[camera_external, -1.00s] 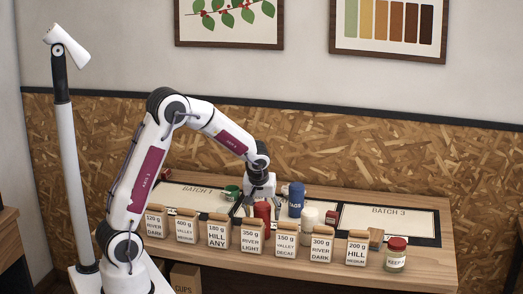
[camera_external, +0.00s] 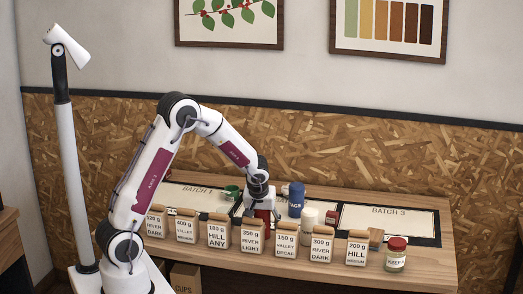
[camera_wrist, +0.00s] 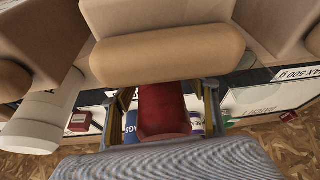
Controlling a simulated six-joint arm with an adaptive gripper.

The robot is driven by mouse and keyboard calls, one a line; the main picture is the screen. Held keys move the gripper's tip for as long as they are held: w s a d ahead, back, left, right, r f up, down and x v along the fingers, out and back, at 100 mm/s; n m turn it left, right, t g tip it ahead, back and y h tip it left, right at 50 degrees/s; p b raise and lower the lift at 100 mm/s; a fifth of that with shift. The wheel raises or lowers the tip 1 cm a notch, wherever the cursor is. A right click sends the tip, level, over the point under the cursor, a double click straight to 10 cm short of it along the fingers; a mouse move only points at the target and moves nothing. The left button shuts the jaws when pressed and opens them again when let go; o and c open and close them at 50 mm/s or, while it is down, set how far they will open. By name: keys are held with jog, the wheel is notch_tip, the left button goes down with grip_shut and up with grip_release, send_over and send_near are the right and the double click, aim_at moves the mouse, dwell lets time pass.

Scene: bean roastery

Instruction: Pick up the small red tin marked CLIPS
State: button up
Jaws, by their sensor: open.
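A red tin (camera_external: 262,214) stands on the table behind the jar labelled 350 g RIVER LIGHT; no CLIPS marking is readable on it. My gripper (camera_external: 263,207) is low over it, partly hidden by the jars and my wrist. In the wrist view the red tin (camera_wrist: 163,112) shows between my two open fingers (camera_wrist: 165,98), with a gap on each side. Its base is hidden.
A row of lidded jars (camera_external: 285,245) stands close in front; one wooden lid (camera_wrist: 165,53) is very near my fingers. A blue TAGS tin (camera_external: 296,202), a white container (camera_external: 308,217), a green mug (camera_external: 231,192) and a small red box (camera_external: 331,217) stand nearby.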

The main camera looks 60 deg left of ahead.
dwell(0.4)
jog(key=c, duration=1.5)
jog(key=shift+r, duration=0.1)
jog(key=shift+r, duration=4.95)
